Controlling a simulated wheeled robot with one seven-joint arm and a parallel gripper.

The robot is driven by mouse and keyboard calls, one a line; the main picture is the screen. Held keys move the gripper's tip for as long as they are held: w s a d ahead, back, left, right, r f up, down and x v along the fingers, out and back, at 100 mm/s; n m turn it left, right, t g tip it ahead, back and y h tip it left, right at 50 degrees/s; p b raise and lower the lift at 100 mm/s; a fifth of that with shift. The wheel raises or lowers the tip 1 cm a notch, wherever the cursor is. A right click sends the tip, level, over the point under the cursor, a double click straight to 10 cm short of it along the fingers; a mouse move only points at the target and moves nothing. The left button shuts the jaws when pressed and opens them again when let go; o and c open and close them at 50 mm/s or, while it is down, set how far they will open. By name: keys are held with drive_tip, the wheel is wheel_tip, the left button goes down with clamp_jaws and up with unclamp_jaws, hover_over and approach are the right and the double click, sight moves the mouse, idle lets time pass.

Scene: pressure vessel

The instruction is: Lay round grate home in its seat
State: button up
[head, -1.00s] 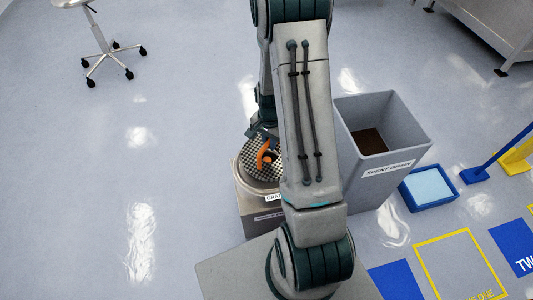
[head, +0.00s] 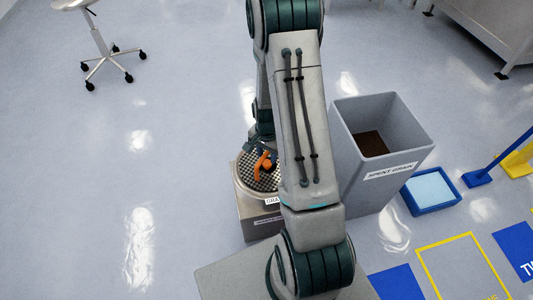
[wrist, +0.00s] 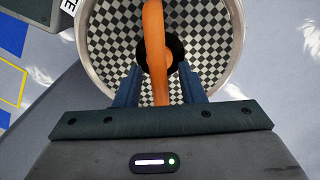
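The round grate (head: 256,181) is a black-and-white checkered disc with an upright orange handle (head: 264,163). It lies inside the round metal rim (head: 241,182) of a box-like stand, left of my arm in the head view. In the wrist view the checkered grate (wrist: 112,40) fills the rim, with a dark round patch at its middle. My gripper (wrist: 161,68) has one finger on each side of the orange handle (wrist: 155,40), with small gaps showing. The fingers look open. My arm hides the right part of the rim; whether the grate lies fully flat is hard to tell.
A grey spent grain bin (head: 347,125) stands close at the right of the stand. Beyond it are a blue tray (head: 431,190) and a blue post foot (head: 476,179). A wheeled stool (head: 101,50) is at the far left. The left floor is clear.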

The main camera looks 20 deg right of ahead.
drive_tip(key=shift+r, duration=0.1)
wheel_tip(320, 180, up, 12)
drive_tip(key=p, duration=0.4)
drive_tip(key=s+a+r+n, duration=0.4)
drive_tip(key=s+r+n, duration=0.1)
drive_tip(key=s+r, duration=0.3)
drive_tip(key=s+a+r+n+t, duration=0.1)
drive_tip(key=s+a+r+n, duration=0.4)
drive_tip(key=r, duration=0.5)
drive_tip(key=s+n, duration=0.1)
drive_tip(key=s, duration=0.1)
drive_tip(key=shift+s, duration=0.35)
idle(0.4)
